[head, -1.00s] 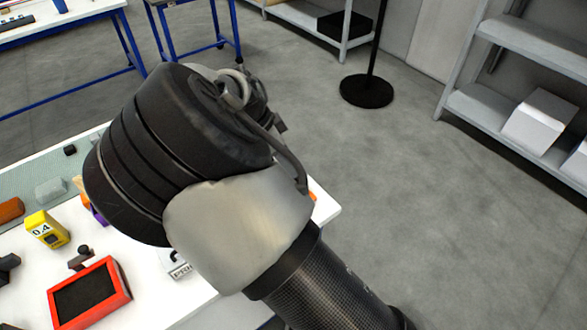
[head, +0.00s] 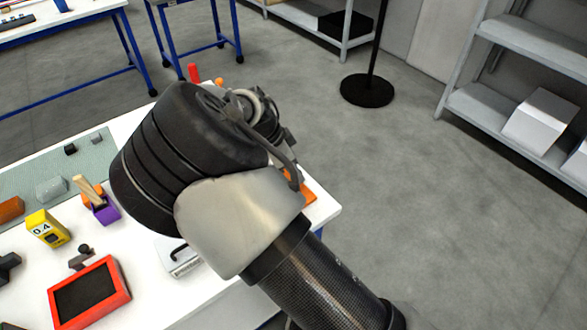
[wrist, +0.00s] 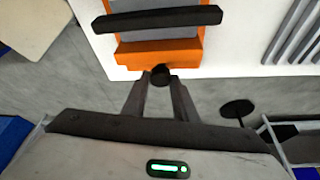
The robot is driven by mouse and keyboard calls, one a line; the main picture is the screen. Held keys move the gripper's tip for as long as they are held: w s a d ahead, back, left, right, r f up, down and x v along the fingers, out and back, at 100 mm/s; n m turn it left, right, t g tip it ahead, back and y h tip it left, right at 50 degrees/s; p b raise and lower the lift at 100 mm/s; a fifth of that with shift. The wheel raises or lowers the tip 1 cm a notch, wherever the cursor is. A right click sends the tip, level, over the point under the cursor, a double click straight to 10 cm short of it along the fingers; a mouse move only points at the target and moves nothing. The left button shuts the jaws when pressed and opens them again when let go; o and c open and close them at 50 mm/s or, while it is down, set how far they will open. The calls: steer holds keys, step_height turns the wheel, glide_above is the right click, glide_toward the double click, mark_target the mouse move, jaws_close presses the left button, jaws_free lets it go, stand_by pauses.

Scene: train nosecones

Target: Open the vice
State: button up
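The vice (wrist: 158,50) is orange and grey and stands at the table edge at the top of the wrist view. A black bar (wrist: 158,19) lies across it. A small round black knob (wrist: 160,73) sticks out from its near orange end. My gripper (wrist: 161,82) points at this end, its two dark fingers parted, with the knob at or between their tips. I cannot tell whether they touch it. In the head view a bit of orange (head: 308,193), probably the vice, shows beside my arm, which hides the rest and my gripper.
On the white table (head: 150,290) are a red-framed black tray (head: 85,292), a yellow block marked 0.4 (head: 47,228), a purple holder (head: 104,210) and a grey-white item (head: 180,258). Grey floor lies open beyond the table edge. Shelves (head: 520,110) stand at the right.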

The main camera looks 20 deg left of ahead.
steer(key=shift+n, duration=0.4)
steer(key=n+y+b, duration=0.1)
steer(key=n, duration=0.1)
steer(key=n+y, duration=0.1)
steer(key=n, duration=0.1)
steer(key=shift+s+d+f+n+t+b, duration=0.1)
steer(key=shift+s+d+n+t+b, duration=0.05)
steer(key=shift+n+t+b, duration=0.2)
steer(key=n+y+b, duration=0.1)
steer(key=n, duration=0.1)
steer(key=n+y+b, duration=0.1)
steer(key=n, duration=0.2)
steer(key=shift+d+n, duration=0.15)
steer(key=shift+n, duration=0.1)
steer(key=shift+s+f, duration=0.15)
steer(key=shift+s, duration=0.05)
stand_by(0.6)
steer(key=o, duration=1)
